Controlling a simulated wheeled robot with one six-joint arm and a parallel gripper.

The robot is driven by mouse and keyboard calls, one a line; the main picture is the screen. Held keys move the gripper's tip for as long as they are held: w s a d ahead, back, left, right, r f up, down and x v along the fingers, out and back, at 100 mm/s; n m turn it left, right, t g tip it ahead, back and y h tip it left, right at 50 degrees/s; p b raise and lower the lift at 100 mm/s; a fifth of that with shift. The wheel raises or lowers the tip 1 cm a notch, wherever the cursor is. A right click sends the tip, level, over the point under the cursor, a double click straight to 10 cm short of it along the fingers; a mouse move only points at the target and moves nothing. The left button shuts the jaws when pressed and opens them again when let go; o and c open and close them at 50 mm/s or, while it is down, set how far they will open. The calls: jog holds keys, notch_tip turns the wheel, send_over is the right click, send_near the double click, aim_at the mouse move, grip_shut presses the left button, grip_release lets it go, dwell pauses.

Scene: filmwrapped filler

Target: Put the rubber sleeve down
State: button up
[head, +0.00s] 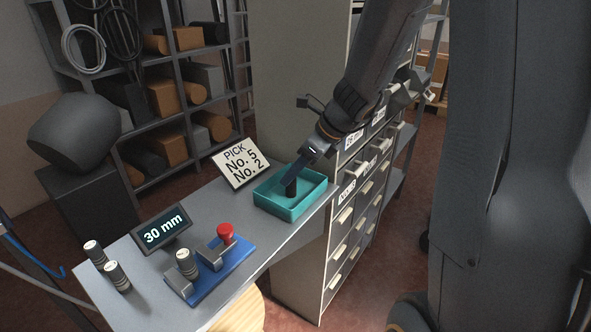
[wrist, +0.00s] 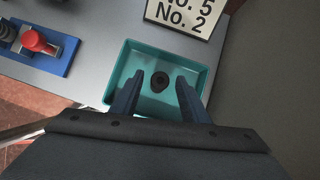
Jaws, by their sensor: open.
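The rubber sleeve (wrist: 159,82) is a small black cylinder with a hole in its top. It stands inside the teal tray (wrist: 124,71), near the middle of the tray's floor. In the head view the sleeve (head: 291,187) shows upright in the tray (head: 290,212), just below my fingers. My gripper (wrist: 155,92) is open, with one blue-grey finger on each side of the sleeve and gaps between. In the head view my gripper (head: 300,172) reaches down into the tray from the upper right.
The grey bench holds a sign (head: 240,163) reading "PICK No. 5 No. 2", a "30 mm" display (head: 162,230), and a blue fixture (head: 210,272) with a red knob (head: 226,232). Two cylinders (head: 117,277) stand at the left. A drawer cabinet (head: 345,225) stands right of the tray.

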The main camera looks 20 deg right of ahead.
jog(key=shift+r, duration=0.1)
jog(key=shift+d+r, duration=0.1)
jog(key=shift+r, duration=0.15)
jog(key=v, duration=1.1)
jog(key=s+a+f+n+g+h, duration=0.1)
jog(key=s+f+n, duration=0.5)
jog(key=n, duration=0.7)
jog(key=s+a+f+n+g+h, duration=0.2)
jog(key=s+f+n, duration=0.5)
jog(key=n, duration=0.6)
jog(key=shift+s+a+f+n+g+h, duration=0.3)
jog(key=shift+s+a+n+h, duration=0.15)
jog(key=shift+a+h, duration=0.6)
jog(key=shift+a, duration=0.15)
